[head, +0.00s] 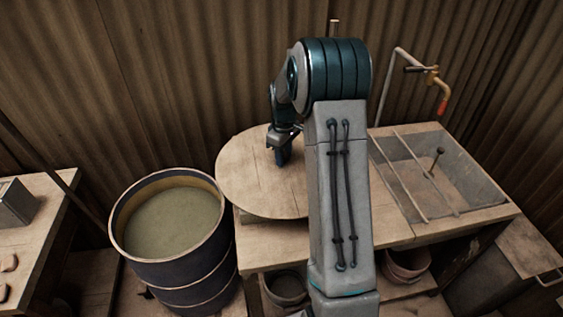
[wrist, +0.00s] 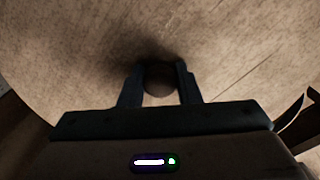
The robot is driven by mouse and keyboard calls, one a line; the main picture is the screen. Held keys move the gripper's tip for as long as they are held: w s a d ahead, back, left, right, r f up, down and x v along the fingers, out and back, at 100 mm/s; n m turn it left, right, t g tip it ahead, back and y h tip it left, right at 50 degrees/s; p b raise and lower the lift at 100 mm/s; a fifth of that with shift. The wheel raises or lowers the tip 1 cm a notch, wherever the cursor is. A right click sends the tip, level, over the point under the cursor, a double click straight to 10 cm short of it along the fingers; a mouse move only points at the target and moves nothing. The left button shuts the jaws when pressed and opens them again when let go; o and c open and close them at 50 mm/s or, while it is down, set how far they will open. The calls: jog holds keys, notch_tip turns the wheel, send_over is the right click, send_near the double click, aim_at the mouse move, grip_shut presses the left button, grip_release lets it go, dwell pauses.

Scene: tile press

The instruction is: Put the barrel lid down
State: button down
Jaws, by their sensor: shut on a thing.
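The barrel lid (head: 245,178) is a round wooden disc in the head view, over the left end of the wooden bench. Its left edge overhangs toward the barrel. I cannot tell whether it touches the bench top. My gripper (head: 283,158) is above the lid's middle, fingers pointing down. In the wrist view my gripper (wrist: 160,82) is shut on a dark round knob (wrist: 159,80) on the lid (wrist: 230,50), which fills most of that view. The barrel (head: 183,297) is dark with pale hoops. It stands open, with murky greenish liquid (head: 173,220) inside. My arm hides the lid's right part.
The bench (head: 390,233) has a sink (head: 437,175) at its right, with two rods across it and a tap (head: 432,77) behind. Pots (head: 405,264) stand under the bench. Another table (head: 40,225) with a grey block is at the far left. A corrugated wall closes the back.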

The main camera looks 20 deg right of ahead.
jog(key=shift+w+a+f, duration=0.1)
jog(key=shift+w+f, duration=0.3)
jog(key=shift+w, duration=0.2)
jog(key=shift+f+p, duration=0.3)
jog(key=shift+f, duration=1.6)
jog(key=shift+f, duration=0.15)
jog(key=c, duration=1.1)
grip_release()
jog(key=shift+o, duration=0.2)
